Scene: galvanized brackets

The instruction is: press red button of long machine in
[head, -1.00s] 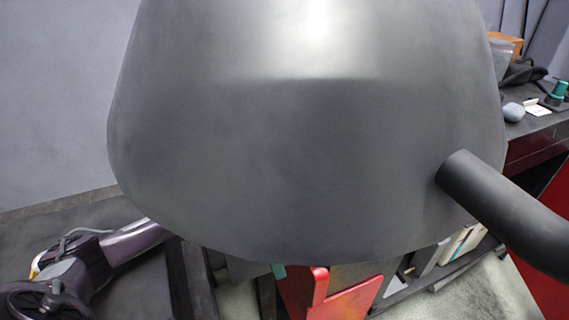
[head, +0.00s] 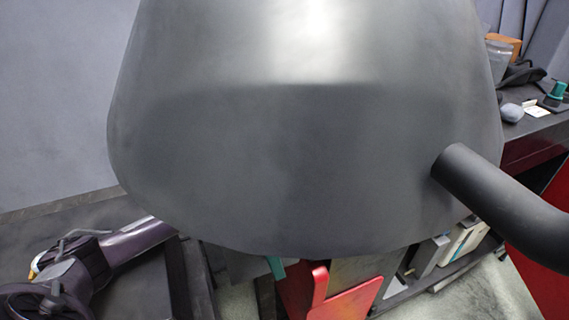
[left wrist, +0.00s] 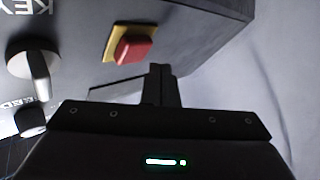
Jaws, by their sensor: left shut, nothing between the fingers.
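In the left wrist view, a red push button (left wrist: 136,44) stands out from a yellow plate (left wrist: 113,38) on a grey machine face (left wrist: 78,30). My left gripper (left wrist: 161,72) is shut and empty, its fingertips just below and to the right of the button in the picture. A gap shows between fingertips and button; its depth is hard to judge. In the head view, a large dark grey rounded shape hides most of the scene, and neither the button nor either gripper can be seen there.
The wrist view shows a grey knob with a lever (left wrist: 35,65) and a dark knob (left wrist: 30,120) left of the button. The head view shows a red chair-like object (head: 335,295), a dark bench (head: 535,138) with small items, and a dark purple device (head: 85,265).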

